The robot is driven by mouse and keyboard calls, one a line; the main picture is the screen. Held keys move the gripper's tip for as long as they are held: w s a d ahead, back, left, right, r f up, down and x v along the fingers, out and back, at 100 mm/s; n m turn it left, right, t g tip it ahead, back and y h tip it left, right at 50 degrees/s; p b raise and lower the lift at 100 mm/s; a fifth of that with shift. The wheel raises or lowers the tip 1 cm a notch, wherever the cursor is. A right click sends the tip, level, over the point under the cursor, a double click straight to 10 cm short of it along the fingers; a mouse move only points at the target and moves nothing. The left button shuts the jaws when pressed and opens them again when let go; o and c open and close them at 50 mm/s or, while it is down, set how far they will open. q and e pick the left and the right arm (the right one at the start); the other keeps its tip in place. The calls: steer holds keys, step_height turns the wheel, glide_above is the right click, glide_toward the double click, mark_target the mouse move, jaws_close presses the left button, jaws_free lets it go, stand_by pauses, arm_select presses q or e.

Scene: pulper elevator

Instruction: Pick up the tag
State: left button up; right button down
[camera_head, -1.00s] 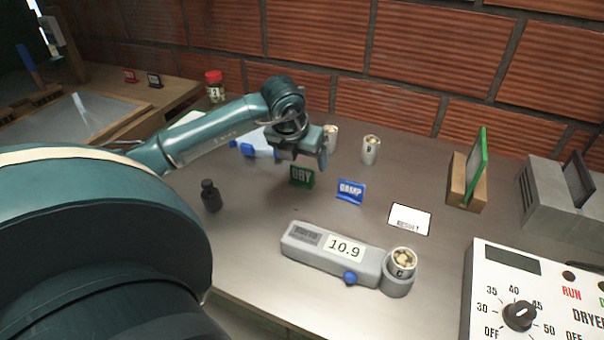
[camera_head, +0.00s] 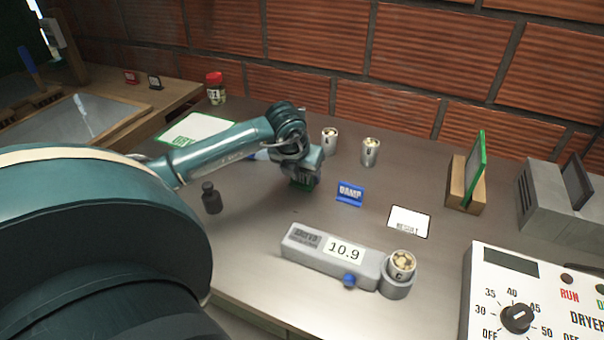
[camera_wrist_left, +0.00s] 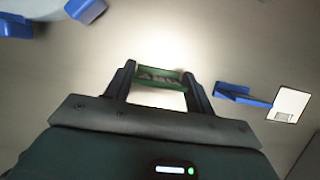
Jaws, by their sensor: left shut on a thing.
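The green DRY tag (camera_head: 302,183) stands on the grey table in the head view, partly hidden by my left gripper (camera_head: 305,172). In the left wrist view the green tag (camera_wrist_left: 160,76) lies between the two fingers of my left gripper (camera_wrist_left: 158,80), which is shut on it. The blue DAMP tag (camera_head: 350,193) stands just to the right of it in the head view. It also shows right of the fingers in the left wrist view (camera_wrist_left: 245,95). My right gripper is not in view.
A grey meter (camera_head: 330,257) reading 10.9 holds a cup (camera_head: 402,265) at the front. A white RESULT card (camera_head: 409,222) lies to the right. Two cups (camera_head: 371,152) (camera_head: 330,139) stand behind. A dark weight (camera_head: 211,198) stands left, and a green-edged DRY mat (camera_head: 197,128) lies at back left.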

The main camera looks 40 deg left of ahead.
arm_select(q)
steer(key=c, duration=0.3)
steer(key=shift+r, duration=0.1)
